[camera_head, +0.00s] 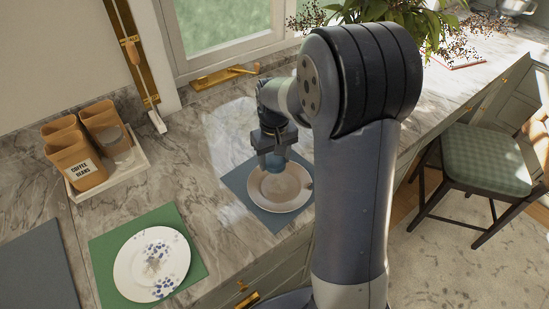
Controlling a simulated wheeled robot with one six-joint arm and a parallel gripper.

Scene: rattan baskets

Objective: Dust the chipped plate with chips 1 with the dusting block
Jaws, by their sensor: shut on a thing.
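A beige-grey plate (283,193) with a pale rim lies on a blue mat (238,184) on the counter. A white plate (134,262) with blue flower patterns and a greyish patch near its middle lies on a green mat (108,281) at the lower left. I cannot tell from this view which plate has the chips. My gripper (272,164) points down over the upper left part of the beige-grey plate, shut on a small bluish block, likely the dusting block (274,162). The block is partly hidden by the fingers. I cannot tell whether it touches the plate.
A white tray (122,173) with brown canisters, one labelled coffee beans (76,166), stands at the left back. A dark grey mat (36,268) lies at the far left. A green-cushioned chair (481,155) stands at right.

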